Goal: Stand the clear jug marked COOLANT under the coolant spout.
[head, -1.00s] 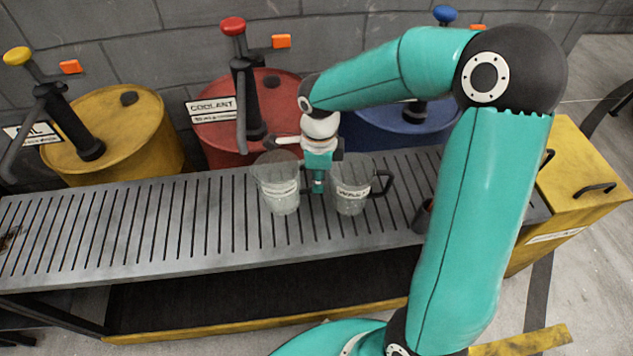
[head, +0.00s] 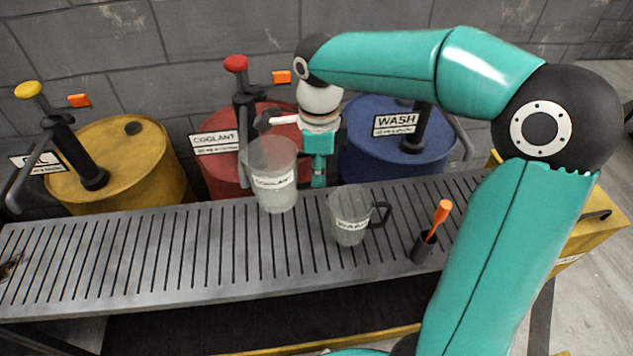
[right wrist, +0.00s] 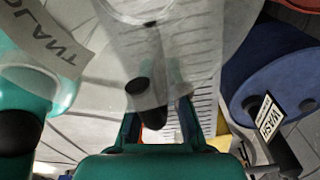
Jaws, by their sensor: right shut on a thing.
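The clear jug marked COOLANT (head: 272,178) is upright in the head view, in front of the red drum (head: 222,172). It appears raised above the slatted bench. My right gripper (head: 318,172) is just to its right, shut on its dark handle (right wrist: 148,100), which shows between the fingers in the right wrist view. The jug's wall and part of its label (right wrist: 48,42) fill the upper part of that view. My left gripper is not in view.
The clear WASH jug (head: 348,205) stands on the slatted bench (head: 130,260) to the right. A black holder with an orange-handled tool (head: 424,245) is further right. A yellow drum (head: 120,160) and a blue drum (head: 375,160) flank the red one. The bench's left part is mostly clear.

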